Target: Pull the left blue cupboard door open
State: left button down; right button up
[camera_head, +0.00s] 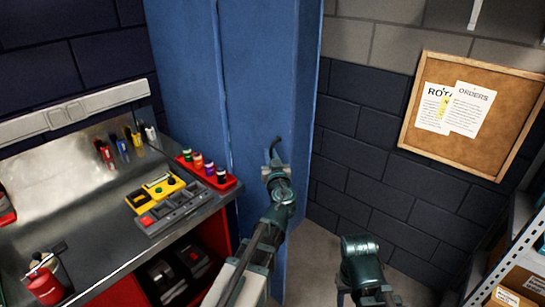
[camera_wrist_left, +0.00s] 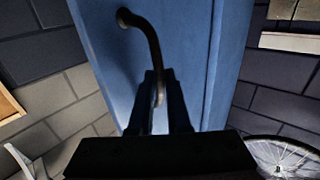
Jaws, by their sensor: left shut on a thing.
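The blue cupboard (camera_head: 262,70) stands at the top centre, with a vertical seam down its front. A dark curved handle (camera_head: 274,148) sits near the right edge of the front panel. My left gripper (camera_head: 275,168) is at this handle. In the left wrist view the handle (camera_wrist_left: 152,48) runs down from the blue door panel (camera_wrist_left: 100,50), and its lower end is between the fingers of my left gripper (camera_wrist_left: 160,98), shut on it. I cannot tell whether the door is ajar. Part of my right arm shows at the lower right, but its gripper is not visible.
A workbench (camera_head: 100,215) at left carries a red tray of small bottles (camera_head: 231,184), a yellow tray (camera_head: 137,199) and a grey organizer (camera_head: 182,208). A corkboard (camera_head: 465,150) hangs on the right wall. A shelf (camera_head: 512,250) stands at far right. Bare floor lies between.

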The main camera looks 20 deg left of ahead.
pick_arm(q)
jog(key=shift+s+a, duration=0.25)
pick_arm(e)
jog(key=shift+s, duration=0.3)
pick_arm(q)
jog(key=c, duration=0.9)
grip_release()
jog(key=shift+a, duration=0.1)
pick_arm(e)
jog(key=shift+a, duration=0.1)
